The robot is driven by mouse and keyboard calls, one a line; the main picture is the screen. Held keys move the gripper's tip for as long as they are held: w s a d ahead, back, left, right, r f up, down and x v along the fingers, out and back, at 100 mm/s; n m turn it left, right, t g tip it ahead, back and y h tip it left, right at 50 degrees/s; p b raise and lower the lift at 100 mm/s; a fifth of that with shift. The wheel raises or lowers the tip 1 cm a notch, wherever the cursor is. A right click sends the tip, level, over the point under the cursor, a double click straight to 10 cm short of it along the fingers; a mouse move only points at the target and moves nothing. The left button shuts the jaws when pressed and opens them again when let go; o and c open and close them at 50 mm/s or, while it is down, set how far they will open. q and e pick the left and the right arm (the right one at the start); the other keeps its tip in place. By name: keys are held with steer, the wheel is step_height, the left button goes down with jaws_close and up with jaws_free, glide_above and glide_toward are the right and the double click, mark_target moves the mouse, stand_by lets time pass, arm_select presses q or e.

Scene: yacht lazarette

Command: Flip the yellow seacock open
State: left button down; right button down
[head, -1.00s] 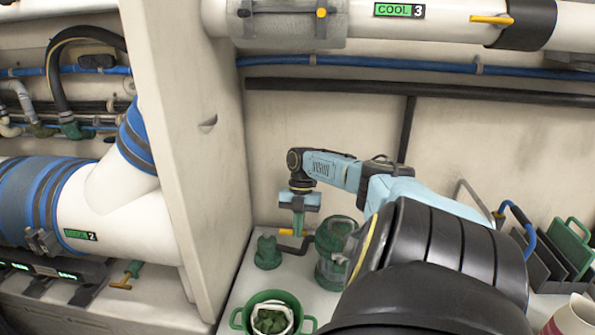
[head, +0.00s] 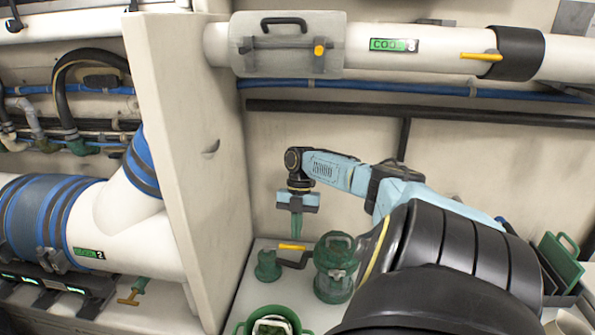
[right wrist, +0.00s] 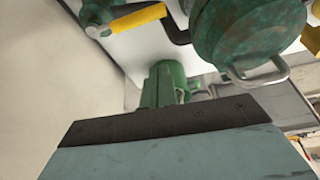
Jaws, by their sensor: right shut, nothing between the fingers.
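The yellow seacock lever (head: 292,247) lies roughly level in the head view, near a short green fitting (head: 268,266) and a dark bent pipe on the white bench. It also shows at the top left of the right wrist view (right wrist: 138,18). My right gripper (head: 297,233) points down just above the lever, its greenish fingers shut and empty. In the right wrist view the shut fingers (right wrist: 163,80) are apart from the lever in the picture. My left gripper is not in view.
A green strainer (head: 334,267) stands right of the lever, close to my fingers. A green pail (head: 242,327) is in front. A white partition (head: 190,150) rises at the left. Another yellow lever (head: 482,57) is on the upper pipe.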

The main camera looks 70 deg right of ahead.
steer(key=v, duration=0.3)
steer(key=shift+d+r, duration=0.1)
steer(key=shift+r, duration=0.1)
stand_by(0.4)
